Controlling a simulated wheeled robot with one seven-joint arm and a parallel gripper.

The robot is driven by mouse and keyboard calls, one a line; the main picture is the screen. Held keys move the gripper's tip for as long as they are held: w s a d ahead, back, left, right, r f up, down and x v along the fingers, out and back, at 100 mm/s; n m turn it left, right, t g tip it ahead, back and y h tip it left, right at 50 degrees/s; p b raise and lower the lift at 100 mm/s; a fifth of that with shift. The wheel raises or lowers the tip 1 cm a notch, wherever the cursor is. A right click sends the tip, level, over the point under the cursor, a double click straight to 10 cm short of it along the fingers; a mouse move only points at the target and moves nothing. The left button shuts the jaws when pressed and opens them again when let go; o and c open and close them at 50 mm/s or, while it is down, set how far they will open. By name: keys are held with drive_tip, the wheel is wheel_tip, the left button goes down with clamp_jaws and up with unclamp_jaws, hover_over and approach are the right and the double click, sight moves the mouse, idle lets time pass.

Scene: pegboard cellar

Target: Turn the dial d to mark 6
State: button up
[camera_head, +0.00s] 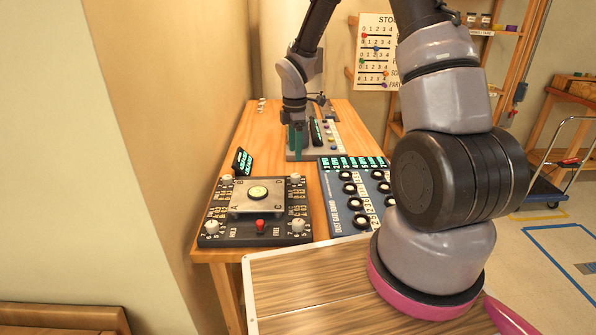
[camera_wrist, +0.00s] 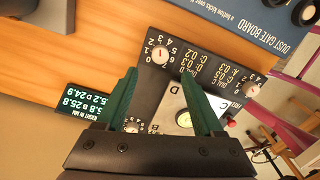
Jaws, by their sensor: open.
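A dark panel (camera_head: 216,240) on the bench carries white dials at its corners: far left (camera_head: 226,179), far right (camera_head: 295,178), near right (camera_head: 297,226) and near left (camera_head: 212,227). In the wrist view the panel is turned; one dial (camera_wrist: 160,56) with a red mark shows between the directions of my fingers, another (camera_wrist: 252,90) at the right, and a third (camera_wrist: 132,127) is partly hidden by a finger. My gripper (camera_wrist: 166,95) is open, with nothing between its green fingers, above the panel's far side. It touches no dial that I can see.
A metal plate (camera_head: 240,203) with a round yellow-green gauge sits mid-panel, with a red knob (camera_head: 260,225) in front. A small display (camera_head: 242,161) stands behind. The dust gate board (camera_head: 338,213) lies to the right, another panel (camera_head: 333,150) farther back. A wall borders the left.

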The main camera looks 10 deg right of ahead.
sight(295, 175)
wheel_tip(295, 175, down, 9)
drive_tip(key=shift+r, duration=0.1)
idle(0.3)
clamp_jaws()
